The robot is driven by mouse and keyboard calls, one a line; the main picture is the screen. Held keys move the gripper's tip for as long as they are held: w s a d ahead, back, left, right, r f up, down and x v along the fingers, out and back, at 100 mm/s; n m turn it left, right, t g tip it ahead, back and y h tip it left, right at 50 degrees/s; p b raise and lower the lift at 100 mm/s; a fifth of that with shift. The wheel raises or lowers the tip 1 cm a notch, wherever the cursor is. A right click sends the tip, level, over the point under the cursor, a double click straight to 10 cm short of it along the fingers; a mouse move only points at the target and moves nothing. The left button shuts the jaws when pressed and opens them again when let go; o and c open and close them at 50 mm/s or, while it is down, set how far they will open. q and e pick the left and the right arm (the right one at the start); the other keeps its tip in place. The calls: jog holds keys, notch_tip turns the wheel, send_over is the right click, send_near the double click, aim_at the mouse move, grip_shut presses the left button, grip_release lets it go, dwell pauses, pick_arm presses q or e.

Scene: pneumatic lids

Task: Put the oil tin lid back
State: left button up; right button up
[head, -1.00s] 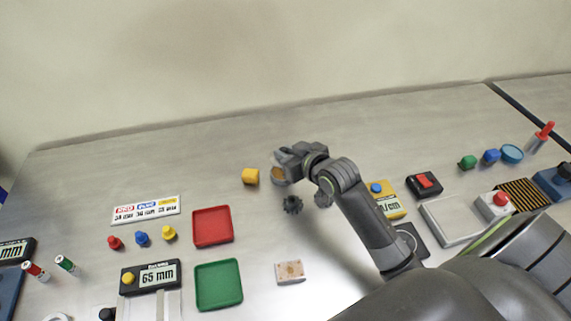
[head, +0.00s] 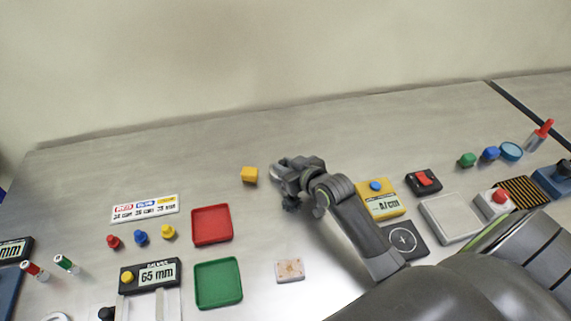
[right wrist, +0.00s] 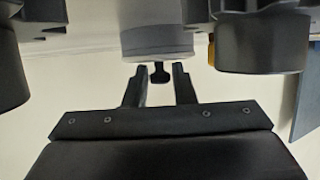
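A small black knob (right wrist: 159,74) is between the fingertips, with slight gaps on both sides. The knob sits against a grey-white cylinder (right wrist: 157,38); I cannot tell whether these are the oil tin and its lid. A dark notched round piece (head: 291,205) is partly hidden below the gripper in the head view. My left gripper is not in view.
Red (head: 212,241) and green (head: 218,303) trays lie nearer, left. A yellow block with a blue button (head: 384,211), a red switch box (head: 423,182) and a grey plate (head: 450,218) lie right. The table behind the gripper is clear.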

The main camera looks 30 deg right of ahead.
jog(key=o, duration=0.3)
jog(key=shift+r, duration=0.1)
jog(key=shift+r+p, duration=0.3)
jog(key=shift+r, duration=0.1)
jog(key=shift+s, duration=0.35)
jog(key=b+v, duration=0.1)
jog(key=v, duration=1)
jog(key=shift+s, duration=0.2)
jog(key=shift+d, duration=0.1)
